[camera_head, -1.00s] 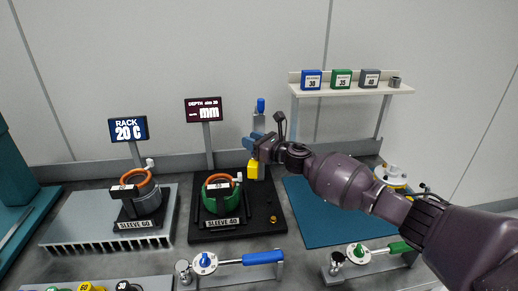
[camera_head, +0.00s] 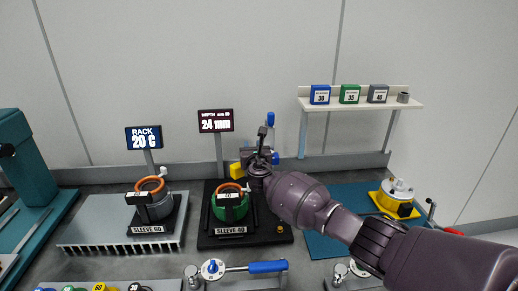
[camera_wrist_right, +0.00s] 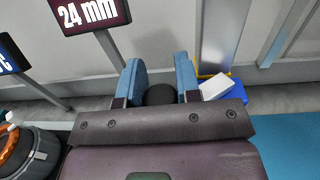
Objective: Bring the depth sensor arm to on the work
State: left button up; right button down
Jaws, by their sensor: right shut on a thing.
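The depth display (camera_head: 216,121) behind the black work base reads 24 mm and also shows in the right wrist view (camera_wrist_right: 92,15). The green work housing (camera_head: 229,209) with an orange ring stands on the black base labelled SLEEVE 40 (camera_head: 270,238). The yellow block of the depth sensor arm (camera_head: 236,169) is just behind the ring; my gripper hides much of the arm. My right gripper (camera_head: 262,158) is behind and right of the housing. In the right wrist view its blue fingers (camera_wrist_right: 160,85) are closed about a dark round knob (camera_wrist_right: 160,95). My left gripper is out of view.
A second housing (camera_head: 153,206) stands on the finned rack at left. A blue mat (camera_head: 330,240) and yellow fixture (camera_head: 396,198) are at right. A shelf (camera_head: 410,103) holds several labelled blocks. A blue-handled lever (camera_head: 267,267) lies in front.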

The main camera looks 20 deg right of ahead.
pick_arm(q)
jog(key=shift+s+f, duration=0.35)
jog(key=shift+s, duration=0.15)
pick_arm(e)
jog(key=shift+w+r+m+h, duration=0.15)
jog(key=shift+w+m+h, duration=0.1)
jog(key=shift+m+h, duration=0.25)
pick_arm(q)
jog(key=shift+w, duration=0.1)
pick_arm(e)
jog(key=c, duration=1.1)
grip_release()
jog(key=shift+c, duration=0.2)
jog(key=shift+o, duration=1.4)
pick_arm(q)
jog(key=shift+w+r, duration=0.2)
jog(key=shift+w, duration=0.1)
